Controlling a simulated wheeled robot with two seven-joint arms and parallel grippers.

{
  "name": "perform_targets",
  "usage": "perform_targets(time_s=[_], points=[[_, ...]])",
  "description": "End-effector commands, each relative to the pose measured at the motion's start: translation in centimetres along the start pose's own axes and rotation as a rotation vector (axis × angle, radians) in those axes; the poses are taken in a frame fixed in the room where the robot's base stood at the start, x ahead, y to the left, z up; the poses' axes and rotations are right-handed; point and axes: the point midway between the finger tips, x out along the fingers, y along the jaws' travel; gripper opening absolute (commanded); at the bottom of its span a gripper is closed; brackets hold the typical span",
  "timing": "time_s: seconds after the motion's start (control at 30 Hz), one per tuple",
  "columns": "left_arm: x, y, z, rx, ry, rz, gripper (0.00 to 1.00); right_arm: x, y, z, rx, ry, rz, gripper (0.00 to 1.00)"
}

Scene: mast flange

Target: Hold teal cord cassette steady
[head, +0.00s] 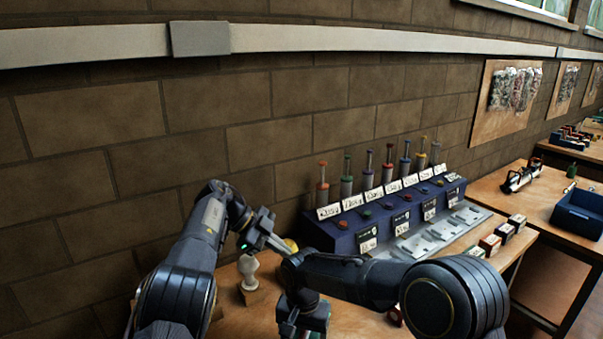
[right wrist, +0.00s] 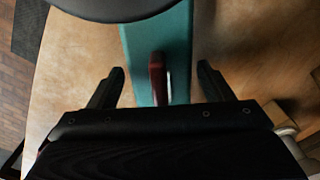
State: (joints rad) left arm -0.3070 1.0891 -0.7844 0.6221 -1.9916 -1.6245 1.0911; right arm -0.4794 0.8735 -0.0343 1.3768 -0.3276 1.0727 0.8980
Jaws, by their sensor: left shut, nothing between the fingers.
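The teal cord cassette (right wrist: 135,60) shows in the right wrist view as a flat teal body with a dark red upright piece (right wrist: 157,78) on it. My right gripper (right wrist: 162,78) is open, with one finger on each side of the teal body; no firm grip shows. A dark round shape covers the cassette's far end. In the head view my right gripper (head: 301,322) points down at the bottom edge, and the cassette is mostly hidden there. My left gripper (head: 282,246) is shut and empty, above the table beside a white knob-shaped piece.
The white knob-shaped piece (head: 248,268) stands on a wooden block, with a yellow rounded thing (head: 291,245) near it. A dark blue rack (head: 345,238) with several coloured plungers and labels stands behind. Small boxes (head: 490,244) line the table's right side. A brick wall closes the back.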

Motion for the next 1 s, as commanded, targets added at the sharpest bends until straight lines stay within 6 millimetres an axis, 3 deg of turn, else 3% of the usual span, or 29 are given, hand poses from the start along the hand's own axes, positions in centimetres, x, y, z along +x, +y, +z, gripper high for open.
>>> perform_targets(time_s=[0.1,0.47,1.0], points=[[0.0,0.0,0.0,0.0,0.0,0.0,0.0,0.0,0.0,0.0,0.0,0.0,0.0,0.89],[0.0,0.0,0.0,0.0,0.0,0.0,0.0,-0.6,0.0,0.0,0.0,0.001,-0.001,0.89],[0.1,0.0,0.0,0.0,0.0,0.0,0.0,-10.6,-0.1,-0.1,0.0,0.003,-0.002,0.89]])
